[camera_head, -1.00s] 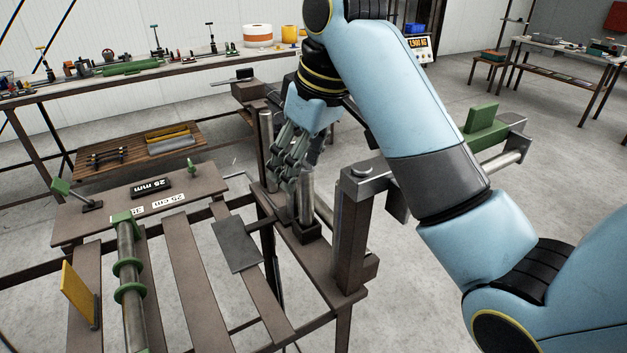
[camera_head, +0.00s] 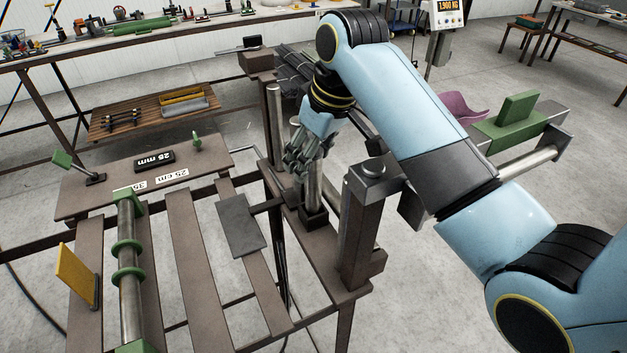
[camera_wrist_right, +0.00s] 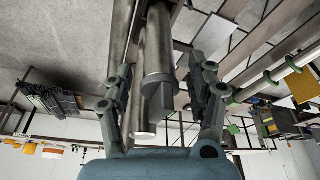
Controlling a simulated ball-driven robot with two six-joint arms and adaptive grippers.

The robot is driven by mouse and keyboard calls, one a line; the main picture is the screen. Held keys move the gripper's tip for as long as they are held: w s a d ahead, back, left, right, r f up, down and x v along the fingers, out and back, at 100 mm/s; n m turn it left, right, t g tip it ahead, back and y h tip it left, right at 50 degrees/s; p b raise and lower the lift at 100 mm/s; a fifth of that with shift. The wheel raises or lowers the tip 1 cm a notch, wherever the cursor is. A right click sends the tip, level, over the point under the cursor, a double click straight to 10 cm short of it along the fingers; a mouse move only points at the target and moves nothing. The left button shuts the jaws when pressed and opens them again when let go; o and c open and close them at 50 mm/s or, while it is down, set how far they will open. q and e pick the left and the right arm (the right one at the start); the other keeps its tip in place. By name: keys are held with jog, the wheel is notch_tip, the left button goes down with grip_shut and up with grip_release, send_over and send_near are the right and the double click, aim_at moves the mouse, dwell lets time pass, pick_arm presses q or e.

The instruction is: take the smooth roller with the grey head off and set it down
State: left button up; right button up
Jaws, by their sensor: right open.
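My right gripper (camera_head: 302,168) is open, pointing down at the top of an upright metal roller (camera_head: 315,190) in a holder on the steel frame. The gripper hides this roller's top in the head view. In the right wrist view, a smooth roller (camera_wrist_right: 158,45) with a collar and a grey faceted head (camera_wrist_right: 163,98) lies between the spread fingers of my right gripper (camera_wrist_right: 163,88), with gaps on both sides. Another upright roller (camera_head: 275,125) stands to the left in the head view. My left gripper is not in view.
A thick post (camera_head: 360,230) stands just right of the gripper. A roller with green rings (camera_head: 129,285) lies on the slatted bench at left. A brown board (camera_head: 110,190) carries size labels. A green block (camera_head: 515,120) sits on the beam at right.

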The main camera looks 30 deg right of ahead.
jog(key=shift+x, duration=1.4)
jog(key=shift+r, duration=0.1)
grip_shut()
